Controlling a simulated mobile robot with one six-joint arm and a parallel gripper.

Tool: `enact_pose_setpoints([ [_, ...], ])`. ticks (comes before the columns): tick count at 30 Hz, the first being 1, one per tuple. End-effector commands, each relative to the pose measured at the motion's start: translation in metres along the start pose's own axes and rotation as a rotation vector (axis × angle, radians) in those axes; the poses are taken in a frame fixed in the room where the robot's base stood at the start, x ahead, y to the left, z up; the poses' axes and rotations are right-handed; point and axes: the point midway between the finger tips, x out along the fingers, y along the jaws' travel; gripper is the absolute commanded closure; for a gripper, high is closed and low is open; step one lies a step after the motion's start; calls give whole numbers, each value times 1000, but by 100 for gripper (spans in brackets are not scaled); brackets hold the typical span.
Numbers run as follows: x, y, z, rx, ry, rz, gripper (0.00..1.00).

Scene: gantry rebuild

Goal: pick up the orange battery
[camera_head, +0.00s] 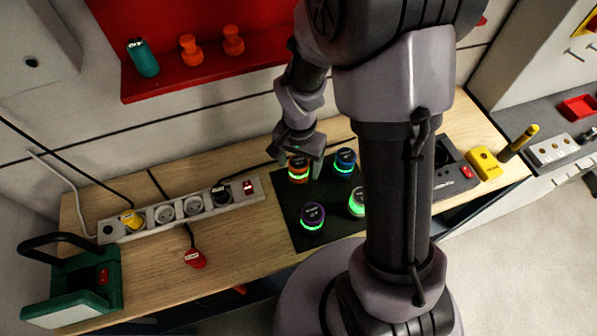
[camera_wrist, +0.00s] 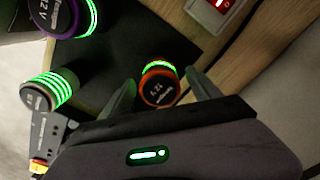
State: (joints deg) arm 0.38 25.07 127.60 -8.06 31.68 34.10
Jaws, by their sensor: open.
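The orange battery (camera_head: 298,170) stands on a black mat (camera_head: 290,217) on the wooden bench, with a glowing green ring around it. In the wrist view the orange battery (camera_wrist: 159,86) shows its dark top, marked 12 V, and lies between the two finger tips. My gripper (camera_head: 300,150) is above the battery, fingers pointing down, open. In the wrist view my gripper (camera_wrist: 158,88) has one finger on each side of the battery, with gaps visible. Whether the fingers reach down beside it, I cannot tell.
A blue battery (camera_head: 345,162), a purple battery (camera_head: 312,215) and a green-lit battery (camera_head: 356,202), partly behind my arm, share the mat. A power strip (camera_head: 178,211) lies left. A red shelf (camera_head: 200,75) is behind. A yellow device (camera_head: 484,164) sits right.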

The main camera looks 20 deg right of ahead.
Motion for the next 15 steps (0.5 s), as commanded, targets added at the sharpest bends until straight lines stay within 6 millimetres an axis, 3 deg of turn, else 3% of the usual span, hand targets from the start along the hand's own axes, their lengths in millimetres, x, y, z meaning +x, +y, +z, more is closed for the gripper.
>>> enact_pose_setpoints([
  [2,9,0,0,1,-1,1,28],
  [8,9,0,0,0,1,-1,28],
  [15,9,0,0,0,1,0,72],
])
